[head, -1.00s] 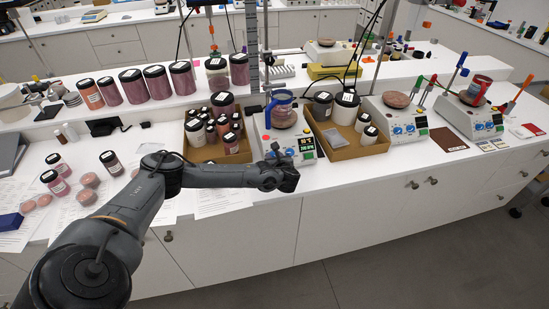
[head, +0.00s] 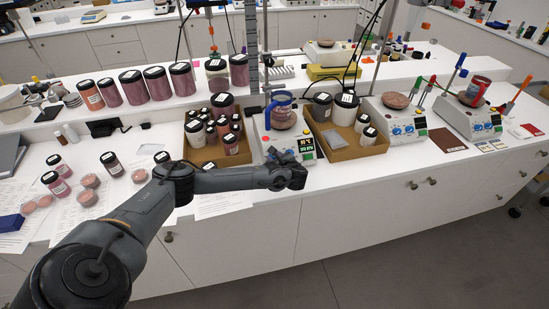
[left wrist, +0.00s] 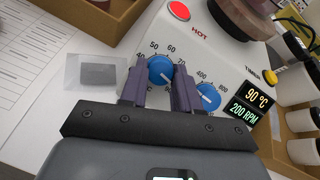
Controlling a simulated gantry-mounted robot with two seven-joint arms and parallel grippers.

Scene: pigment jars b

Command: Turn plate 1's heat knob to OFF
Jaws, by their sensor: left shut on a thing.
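The hot plate (head: 302,133), the leftmost one in the head view, is white and carries a jug with a blue handle (head: 282,110). Its display (left wrist: 245,107) reads 90 °C and 200 RPM. My left gripper (head: 280,157) is at its front panel. In the left wrist view the gripper (left wrist: 160,74) has its two purple fingers on either side of the blue heat knob (left wrist: 161,70), shut on it. Numbers 40 to 70 show around the knob; its OFF mark is hidden. A second blue knob (left wrist: 208,97) sits just right of the fingers. My right gripper is not in view.
A red light (left wrist: 179,11) marked HOT is on the plate. Cardboard boxes with jars stand left (head: 208,155) and right (head: 350,152) of the plate. Two more hot plates (head: 405,125) (head: 475,122) are further right. A small clear bag (left wrist: 95,72) lies left of the plate.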

